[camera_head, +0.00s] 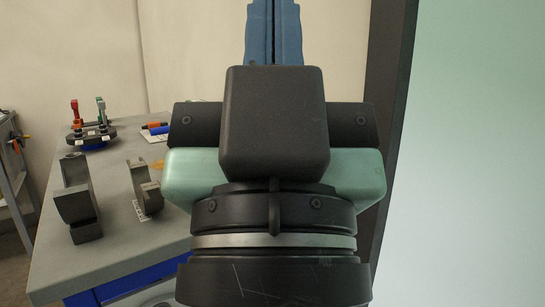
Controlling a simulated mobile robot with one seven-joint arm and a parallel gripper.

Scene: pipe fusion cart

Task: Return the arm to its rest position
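My gripper (273,32) is in the middle of the camera_head view, seen from behind, pointing up and away. Its two blue fingers lie side by side with only a thin dark seam between them, so it looks shut. Nothing shows between the fingers, but their tips reach the top edge of the picture. The black housing and green-tinted body of my wrist fill the lower middle and hide what is behind them. No rest position is marked in the view.
A grey-topped bench (118,240) with a blue frame stands left, partly behind my wrist. It holds two dark grey curved clamp pieces (77,200) (146,188), a round tool stand (92,138) and markers (155,128). A dark-edged pale green panel (480,150) stands close on the right.

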